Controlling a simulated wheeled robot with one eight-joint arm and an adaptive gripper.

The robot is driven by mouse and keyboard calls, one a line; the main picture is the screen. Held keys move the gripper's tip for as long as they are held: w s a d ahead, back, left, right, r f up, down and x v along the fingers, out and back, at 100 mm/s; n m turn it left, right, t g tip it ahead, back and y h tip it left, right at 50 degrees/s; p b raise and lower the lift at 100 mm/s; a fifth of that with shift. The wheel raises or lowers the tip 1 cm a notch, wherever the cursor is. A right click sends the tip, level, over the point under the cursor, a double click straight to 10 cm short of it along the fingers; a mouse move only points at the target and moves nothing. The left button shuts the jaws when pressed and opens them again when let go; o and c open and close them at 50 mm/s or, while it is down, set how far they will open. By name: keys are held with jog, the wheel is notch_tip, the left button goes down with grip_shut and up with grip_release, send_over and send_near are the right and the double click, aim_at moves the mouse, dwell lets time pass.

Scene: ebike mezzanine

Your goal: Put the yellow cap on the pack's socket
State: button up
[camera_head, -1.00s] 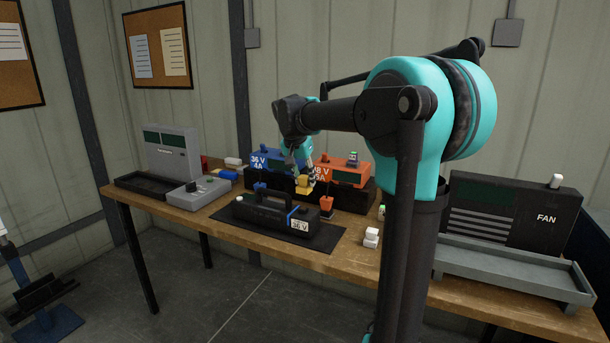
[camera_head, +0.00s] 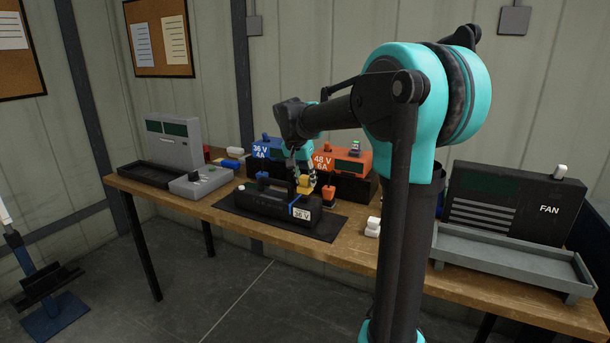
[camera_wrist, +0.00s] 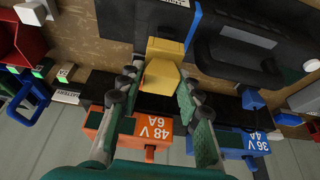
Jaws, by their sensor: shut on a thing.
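My gripper (camera_head: 303,180) is shut on the yellow cap (camera_head: 304,186), which also shows between the fingers in the wrist view (camera_wrist: 161,72). The black battery pack (camera_head: 268,199), with a handle, a blue band and a 36 V label, lies on a dark mat (camera_head: 325,228). In the head view the cap appears at the pack's right rear, near the blue band; I cannot tell whether it touches the pack. The pack's socket is not clearly visible. The wrist view shows the pack (camera_wrist: 240,50) right of the cap.
The blue 36 V charger (camera_head: 267,147) and orange 48 V charger (camera_head: 342,160) stand behind the pack. A grey box with a knob (camera_head: 200,183) is at left. A small white block (camera_head: 373,226) and the FAN unit (camera_head: 500,205) are at right.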

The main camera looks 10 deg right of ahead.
jog(key=shift+f, duration=1.75)
jog(key=shift+f, duration=0.2)
jog(key=o, duration=1.1)
jog(key=v, duration=1.2)
notch_tip(320, 180, up, 6)
send_over(305, 186)
jog(key=s+a, duration=0.3)
jog(key=shift+w+d, duration=0.2)
jog(key=shift+d, duration=0.05)
jog(key=shift+s, duration=0.1)
